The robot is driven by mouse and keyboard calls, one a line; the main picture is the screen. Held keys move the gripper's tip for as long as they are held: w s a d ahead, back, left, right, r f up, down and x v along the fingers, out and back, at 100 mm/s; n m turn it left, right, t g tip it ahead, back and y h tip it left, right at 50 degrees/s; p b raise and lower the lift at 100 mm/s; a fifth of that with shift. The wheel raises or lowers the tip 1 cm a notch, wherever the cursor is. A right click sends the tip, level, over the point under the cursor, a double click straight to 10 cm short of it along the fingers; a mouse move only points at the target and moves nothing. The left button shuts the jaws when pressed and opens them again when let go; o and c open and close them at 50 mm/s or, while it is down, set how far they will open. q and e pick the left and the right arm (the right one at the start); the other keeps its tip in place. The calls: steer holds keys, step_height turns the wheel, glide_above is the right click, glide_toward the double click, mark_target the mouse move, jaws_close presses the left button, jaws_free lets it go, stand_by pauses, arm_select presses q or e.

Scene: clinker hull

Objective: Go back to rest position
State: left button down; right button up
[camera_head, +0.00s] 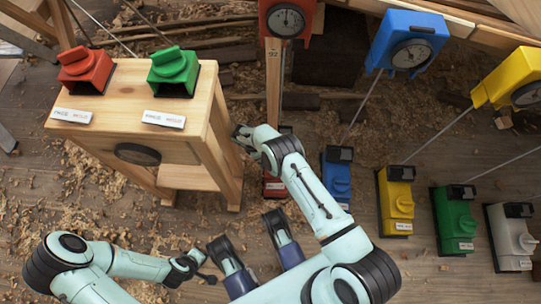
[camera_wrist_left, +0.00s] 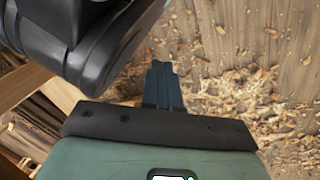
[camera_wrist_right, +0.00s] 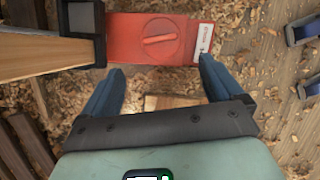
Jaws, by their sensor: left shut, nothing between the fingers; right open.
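My left gripper (camera_head: 200,271) is low in the head view, over the floor. Its fingers are together and empty in the left wrist view (camera_wrist_left: 162,68). My right gripper (camera_head: 239,133) is beside the right side of the wooden stand, partly hidden by its own arm. In the right wrist view (camera_wrist_right: 160,65) its fingers are spread with nothing between them. A red box with a knob (camera_wrist_right: 152,42) lies beyond the fingertips, apart from them as far as I can tell. In the head view this red box (camera_head: 275,187) is partly hidden by my right arm.
The wooden stand (camera_head: 125,98) carries a red switch (camera_head: 86,68) and a green switch (camera_head: 174,69). Blue (camera_head: 337,180), yellow (camera_head: 397,203), green (camera_head: 454,220) and grey (camera_head: 511,238) boxes stand at right. Gauges on posts, such as the blue gauge (camera_head: 408,42), rise behind. Shavings cover the floor.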

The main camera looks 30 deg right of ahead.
arm_select(q)
steer(key=shift+w+r, duration=0.25)
steer(key=shift+w, duration=0.05)
arm_select(e)
steer(key=shift+a+r, duration=0.2)
steer(key=shift+r, duration=0.35)
